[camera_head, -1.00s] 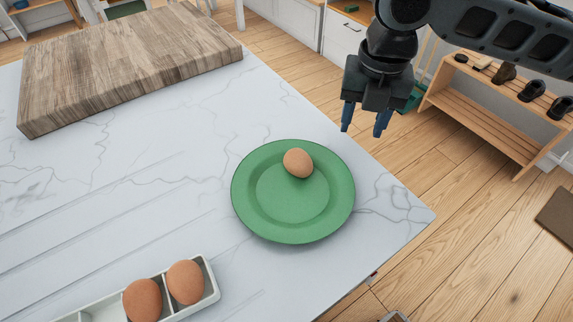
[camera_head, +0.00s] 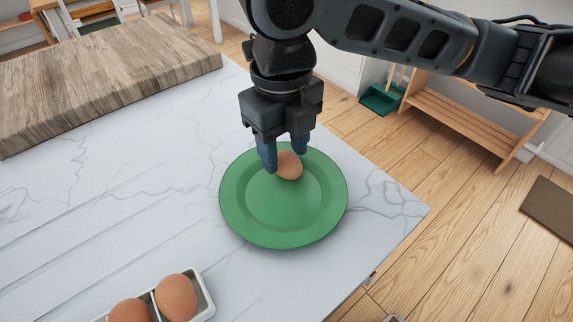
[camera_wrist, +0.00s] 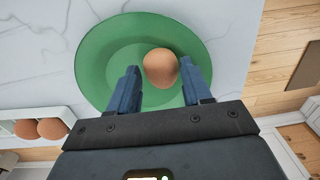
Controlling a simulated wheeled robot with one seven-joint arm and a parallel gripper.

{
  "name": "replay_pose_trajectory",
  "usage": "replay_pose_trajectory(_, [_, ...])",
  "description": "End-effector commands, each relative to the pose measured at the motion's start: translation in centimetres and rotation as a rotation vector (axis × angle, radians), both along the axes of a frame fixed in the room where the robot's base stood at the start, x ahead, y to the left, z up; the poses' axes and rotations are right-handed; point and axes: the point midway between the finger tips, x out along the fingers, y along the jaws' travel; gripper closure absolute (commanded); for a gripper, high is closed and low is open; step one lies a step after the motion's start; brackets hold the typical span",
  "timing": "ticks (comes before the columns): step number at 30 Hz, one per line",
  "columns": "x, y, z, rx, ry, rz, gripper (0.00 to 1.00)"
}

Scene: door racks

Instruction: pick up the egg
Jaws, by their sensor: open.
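A brown egg (camera_head: 289,165) lies on the far part of a green plate (camera_head: 283,227) on the marble counter. My gripper (camera_head: 285,163) is open over the plate, fingers pointing down at the egg. In the head view the left finger partly covers the egg's left side. In the wrist view the egg (camera_wrist: 161,67) shows between the two blue fingertips (camera_wrist: 161,72), nearer the right one. I cannot tell whether either finger touches it. Two more brown eggs (camera_head: 177,297) sit in a white divided tray (camera_head: 208,304) at the lower left.
A thick wooden board (camera_head: 110,84) lies at the counter's back left. The counter's right edge runs close past the plate. A wooden rack (camera_head: 470,125) stands on the floor beyond. The marble between board and tray is clear.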

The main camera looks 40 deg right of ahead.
Motion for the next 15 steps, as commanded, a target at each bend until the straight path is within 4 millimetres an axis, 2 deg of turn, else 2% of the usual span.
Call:
replay_pose_trajectory(1, [0.0,0.0,-0.8,0.002,0.002,-0.001,0.51])
replay_pose_trajectory(4, [0.0,0.0,-1.6,0.000,0.000,0.000,0.51])
replay_pose_trajectory(12, [0.0,0.0,-1.8,-0.001,-0.001,0.000,0.51])
replay_pose_trajectory(15, [0.0,0.0,-1.8,0.000,-0.001,0.000,0.60])
